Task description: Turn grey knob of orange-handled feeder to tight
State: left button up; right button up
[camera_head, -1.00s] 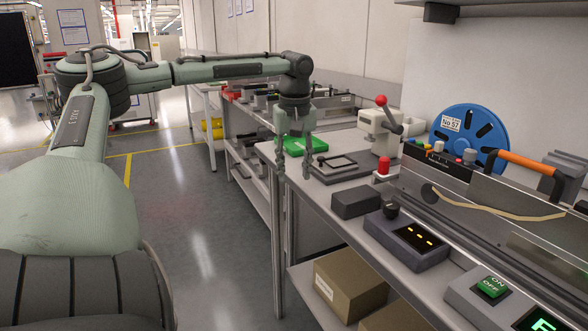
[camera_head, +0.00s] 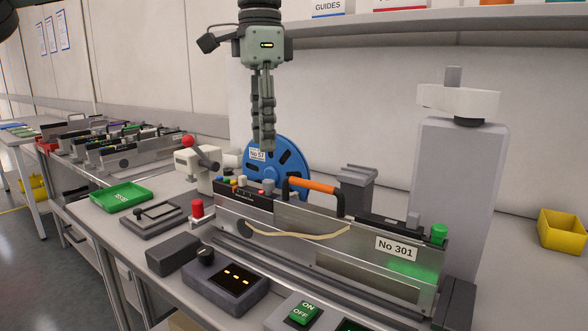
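The feeder (camera_head: 372,275) with the orange handle (camera_head: 312,185) stands on the bench and carries a "No 301" label. A short grey knob (camera_head: 267,186) sits on its top, just left of the handle. A smaller grey piece (camera_head: 413,218) and a green knob (camera_head: 439,233) are at its right end. My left gripper (camera_head: 264,147) points down above the grey knob in the picture, in front of the blue reel (camera_head: 290,160), apart from the knob. Its fingers look close together, perhaps seen from the side, with nothing visible between them. My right gripper is out of view.
Left of the feeder are a red button (camera_head: 197,209), a red-balled lever press (camera_head: 200,165), a green tray (camera_head: 122,197) and a dark box (camera_head: 173,255). A control box (camera_head: 226,285) is in front. A tall grey column (camera_head: 455,190) rises behind the right end.

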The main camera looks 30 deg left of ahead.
aim_at(269, 180)
pick_arm(q)
jog(key=shift+d+r+m, duration=0.1)
jog(key=shift+d+m, duration=0.3)
jog(key=shift+d, duration=0.15)
jog(key=shift+f, duration=0.3)
notch_tip(269, 180, down, 7)
jog(key=shift+s, duration=0.1)
jog(key=shift+c, duration=0.3)
grip_shut()
